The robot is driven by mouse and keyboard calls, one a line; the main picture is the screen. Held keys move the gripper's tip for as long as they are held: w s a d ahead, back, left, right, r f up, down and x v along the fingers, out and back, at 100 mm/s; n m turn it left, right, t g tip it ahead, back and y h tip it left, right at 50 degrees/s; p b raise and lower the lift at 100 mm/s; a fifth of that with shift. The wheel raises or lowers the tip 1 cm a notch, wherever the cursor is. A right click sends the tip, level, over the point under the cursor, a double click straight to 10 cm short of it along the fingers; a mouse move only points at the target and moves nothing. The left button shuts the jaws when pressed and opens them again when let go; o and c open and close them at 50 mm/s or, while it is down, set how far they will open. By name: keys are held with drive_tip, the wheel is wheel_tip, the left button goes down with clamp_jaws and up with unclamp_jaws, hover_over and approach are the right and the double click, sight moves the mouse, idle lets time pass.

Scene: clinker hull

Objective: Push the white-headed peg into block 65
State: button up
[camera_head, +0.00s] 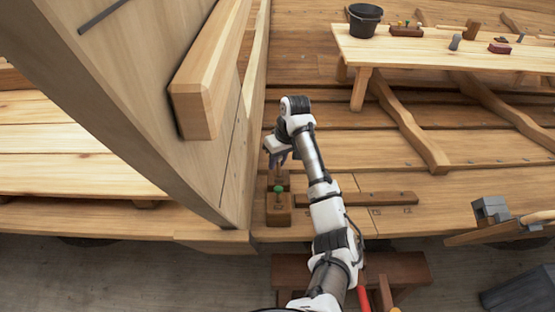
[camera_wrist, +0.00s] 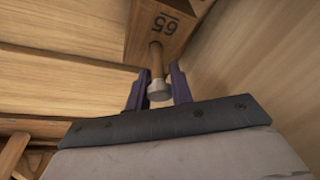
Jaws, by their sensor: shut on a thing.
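Block 65 (camera_wrist: 172,22) is a brown wooden block with a black "65" on its face, at the top of the wrist view. The white-headed peg (camera_wrist: 158,91) has a pale round head and a wooden shaft. My gripper (camera_wrist: 158,88) is shut on the peg, with a dark purple finger on each side near the head. The shaft's far end meets the block's face at a dark spot; how deep it sits I cannot tell. In the head view my gripper (camera_head: 277,157) points down over a brown block (camera_head: 270,181), whose number does not show.
A green-headed peg (camera_head: 279,189) stands in a nearer brown block (camera_head: 279,213). A tall wooden plank wall (camera_head: 110,100) rises close on the left. A dark flat bar (camera_head: 365,198) lies to the right. A bench (camera_head: 440,55) with a black bucket (camera_head: 364,20) stands at the back right.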

drive_tip(key=shift+s+f, duration=0.25)
drive_tip(key=shift+f, duration=0.45)
drive_tip(key=o, duration=1)
drive_tip(key=shift+r, duration=0.1)
drive_tip(key=r+p, duration=0.2)
drive_tip(key=w+r+p, duration=0.1)
drive_tip(key=r, duration=0.2)
drive_tip(key=w+r+p, duration=0.1)
drive_tip(key=r+p, duration=0.1)
drive_tip(key=shift+w+r+p, duration=0.2)
drive_tip(key=shift+r+p, duration=0.05)
drive_tip(key=shift+p, duration=0.1)
